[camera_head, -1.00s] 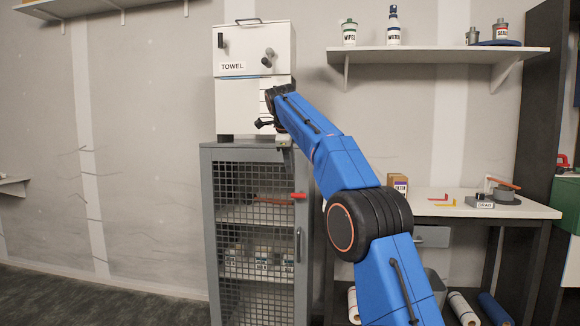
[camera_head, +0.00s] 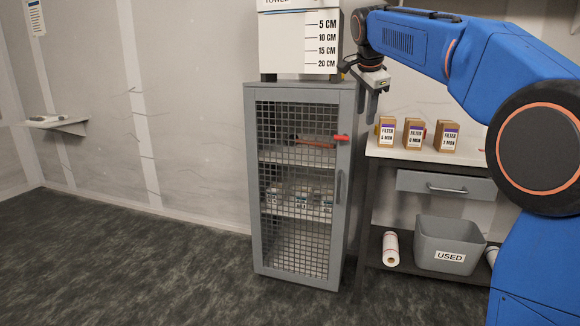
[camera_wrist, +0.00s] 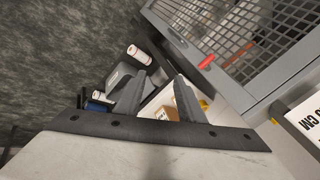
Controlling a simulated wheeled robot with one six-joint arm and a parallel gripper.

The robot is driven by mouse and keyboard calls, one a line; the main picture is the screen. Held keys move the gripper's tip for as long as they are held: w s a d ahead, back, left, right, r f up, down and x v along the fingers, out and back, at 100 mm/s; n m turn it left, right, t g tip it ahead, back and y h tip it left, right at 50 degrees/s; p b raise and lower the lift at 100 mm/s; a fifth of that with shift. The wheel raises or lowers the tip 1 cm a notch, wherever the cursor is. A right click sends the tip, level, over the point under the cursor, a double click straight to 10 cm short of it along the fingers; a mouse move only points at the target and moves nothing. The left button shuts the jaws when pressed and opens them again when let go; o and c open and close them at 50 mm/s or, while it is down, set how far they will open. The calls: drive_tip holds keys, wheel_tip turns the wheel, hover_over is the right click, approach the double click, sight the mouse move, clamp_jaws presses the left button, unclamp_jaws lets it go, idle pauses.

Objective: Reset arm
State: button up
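My blue arm reaches in from the right in the head view. My gripper (camera_head: 372,104) hangs with its fingers pointing down, just right of the grey mesh-door cabinet's top corner and beside the white towel box (camera_head: 298,46). In the wrist view, the two dark fingers of my gripper (camera_wrist: 160,76) stand apart with nothing held between them.
A workbench (camera_head: 400,153) at the right carries several filter boxes (camera_head: 413,134) near my gripper. Under it stand a grey "USED" bin (camera_head: 450,240) and a white roll (camera_head: 391,248). A small wall shelf (camera_head: 60,124) is at the far left. The floor at left is open.

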drive_tip(key=s+d+f+n, duration=0.2)
drive_tip(key=s+f+n, duration=0.15)
drive_tip(key=s, duration=0.55)
drive_tip(key=s+d+f+n, duration=0.2)
drive_tip(key=s+f, duration=0.3)
drive_tip(key=s, duration=0.3)
drive_tip(key=s+d+f+n, duration=0.1)
drive_tip(key=s+f+n, duration=0.25)
drive_tip(key=s, duration=0.55)
drive_tip(key=s+d+f+n+g+y, duration=0.1)
drive_tip(key=s+f+n, duration=0.4)
drive_tip(key=s+f, duration=1.6)
drive_tip(key=shift+s+d+f+n+y, duration=0.2)
drive_tip(key=shift+f+n+y, duration=0.1)
drive_tip(key=shift+f, duration=0.4)
drive_tip(key=shift+c, duration=0.5)
